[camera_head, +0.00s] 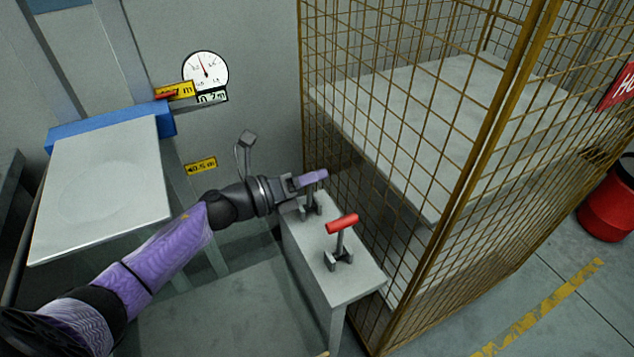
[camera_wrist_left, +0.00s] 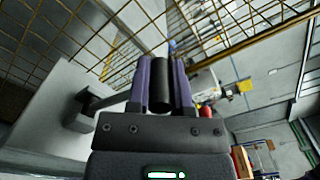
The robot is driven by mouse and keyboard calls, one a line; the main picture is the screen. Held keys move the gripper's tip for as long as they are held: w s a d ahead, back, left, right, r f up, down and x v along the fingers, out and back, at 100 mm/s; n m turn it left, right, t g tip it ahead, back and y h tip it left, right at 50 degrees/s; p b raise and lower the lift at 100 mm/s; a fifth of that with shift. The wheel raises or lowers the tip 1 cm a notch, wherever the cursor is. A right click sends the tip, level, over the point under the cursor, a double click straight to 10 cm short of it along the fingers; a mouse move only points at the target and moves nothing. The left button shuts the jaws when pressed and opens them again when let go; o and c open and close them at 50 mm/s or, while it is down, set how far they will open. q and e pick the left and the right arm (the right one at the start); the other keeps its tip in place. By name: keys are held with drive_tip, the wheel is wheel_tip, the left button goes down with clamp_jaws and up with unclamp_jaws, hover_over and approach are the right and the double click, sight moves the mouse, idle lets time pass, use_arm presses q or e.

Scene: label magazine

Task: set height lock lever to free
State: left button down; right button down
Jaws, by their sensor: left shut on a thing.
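Two levers stand on a grey pedestal box (camera_head: 312,262) beside the cage. The nearer lever has a red grip (camera_head: 342,223) on a dark stem and stands apart from my gripper. The farther lever (camera_head: 309,208) is mostly covered by my left gripper (camera_head: 316,179). In the left wrist view its black cylindrical grip (camera_wrist_left: 160,85) sits between the two purple fingers (camera_wrist_left: 160,84), which are shut on it. No label shows which lever is the height lock. My right gripper is not in view.
A yellow mesh cage (camera_head: 440,200) around a grey platform (camera_head: 440,110) stands close at the right. A grey plate (camera_head: 100,190) with a blue rear edge is at the left. A round gauge (camera_head: 205,71) hangs on the wall. A red bin (camera_head: 610,205) stands far right.

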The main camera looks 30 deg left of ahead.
use_arm(q)
drive_tip(key=shift+w+a, duration=0.15)
drive_tip(key=shift+a, duration=0.1)
idle(0.3)
drive_tip(key=c, duration=0.5)
unclamp_jaws()
drive_tip(key=shift+c, duration=0.2)
